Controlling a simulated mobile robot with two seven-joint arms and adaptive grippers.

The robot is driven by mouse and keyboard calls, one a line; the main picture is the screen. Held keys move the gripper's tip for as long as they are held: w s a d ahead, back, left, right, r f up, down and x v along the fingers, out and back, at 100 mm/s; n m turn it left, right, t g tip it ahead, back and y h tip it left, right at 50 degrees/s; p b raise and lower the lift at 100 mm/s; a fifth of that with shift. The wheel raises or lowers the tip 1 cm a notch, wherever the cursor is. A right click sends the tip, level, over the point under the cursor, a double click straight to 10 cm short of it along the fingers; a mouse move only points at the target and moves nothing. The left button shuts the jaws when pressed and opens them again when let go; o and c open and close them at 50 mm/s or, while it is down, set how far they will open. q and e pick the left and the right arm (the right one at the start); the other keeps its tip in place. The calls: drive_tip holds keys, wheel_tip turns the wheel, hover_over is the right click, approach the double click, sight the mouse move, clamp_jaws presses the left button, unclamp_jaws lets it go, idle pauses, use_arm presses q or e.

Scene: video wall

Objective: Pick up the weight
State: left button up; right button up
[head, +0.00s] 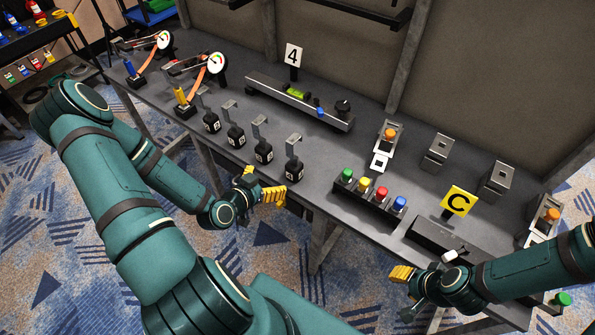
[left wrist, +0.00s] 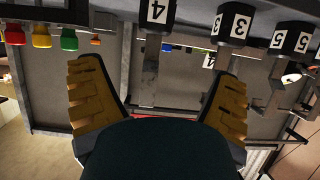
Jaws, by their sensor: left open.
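Several black weights with upright grey metal hooks stand in a row along the table's front edge. The rightmost weight (head: 294,172) is nearest my left gripper (head: 262,190); others stand to its left, such as this weight (head: 263,153). My left gripper is open and empty in front of the table edge, apart from the weights. My right gripper (head: 402,275) is by the front edge at right; its jaw opening is unclear.
A box with coloured buttons (head: 368,203) stands right of the weights on the grey table (head: 330,150). A long rail with a level (head: 297,95) lies behind. Gauges (head: 216,63) are at left. A yellow C sign (head: 459,201) stands near my right arm.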

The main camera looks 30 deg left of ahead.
sight(293, 165)
use_arm(q)
drive_tip(key=x, duration=0.7)
drive_tip(key=shift+w+f, duration=0.1)
drive_tip(key=shift+w, duration=0.05)
drive_tip(key=x, duration=0.4)
drive_tip(key=shift+d+b, duration=0.35)
drive_tip(key=shift+d, duration=0.1)
drive_tip(key=shift+w+f, duration=0.15)
drive_tip(key=shift+w, duration=0.4)
drive_tip(key=c, duration=1.4)
drive_tip(key=shift+o, duration=0.2)
